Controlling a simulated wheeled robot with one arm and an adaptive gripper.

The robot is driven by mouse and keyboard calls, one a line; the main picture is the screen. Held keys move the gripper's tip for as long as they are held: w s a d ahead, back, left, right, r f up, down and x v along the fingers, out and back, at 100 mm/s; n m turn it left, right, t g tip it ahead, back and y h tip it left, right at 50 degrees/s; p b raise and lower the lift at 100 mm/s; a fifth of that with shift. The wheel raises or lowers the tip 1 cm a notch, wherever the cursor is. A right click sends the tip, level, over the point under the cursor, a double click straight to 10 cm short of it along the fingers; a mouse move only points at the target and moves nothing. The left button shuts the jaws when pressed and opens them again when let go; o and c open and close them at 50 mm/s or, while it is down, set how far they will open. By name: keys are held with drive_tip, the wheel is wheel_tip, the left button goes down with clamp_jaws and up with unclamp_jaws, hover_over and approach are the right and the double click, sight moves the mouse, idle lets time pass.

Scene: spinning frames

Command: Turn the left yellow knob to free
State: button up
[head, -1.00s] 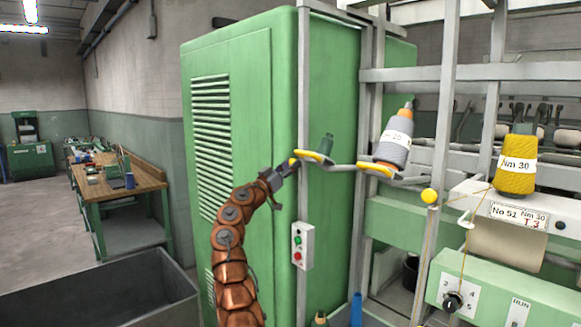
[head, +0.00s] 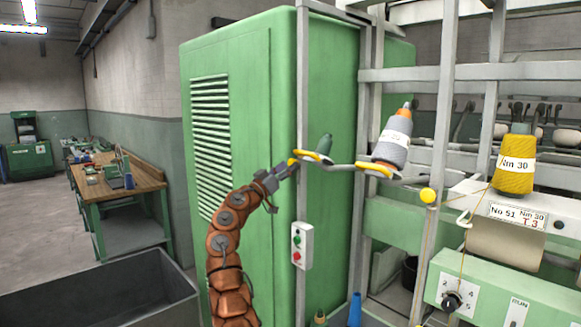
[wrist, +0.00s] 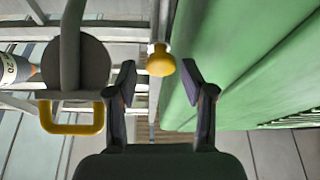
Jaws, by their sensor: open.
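The left yellow knob (head: 292,161) is small and round, at the left end of the grey bar by the green cabinet's front post. My gripper (head: 285,171) is close to it, from the lower left. In the wrist view the knob (wrist: 160,62) shows between the two fingertips of my gripper (wrist: 158,82), nearer the right one. The fingers are apart and a gap shows on both sides of the knob. Which setting the knob stands at cannot be told. Another yellow knob (head: 428,195) is farther right on the frame.
A yellow loop (wrist: 72,130) and a dark round disc (wrist: 78,65) lie left of my fingers in the wrist view. The green cabinet (head: 270,80) rises close behind the gripper. A grey cone of yarn (head: 394,140) stands to the right. A switch box (head: 302,245) is below.

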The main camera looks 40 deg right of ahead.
drive_tip(key=v, duration=0.6)
drive_tip(key=shift+s, duration=0.15)
idle(0.7)
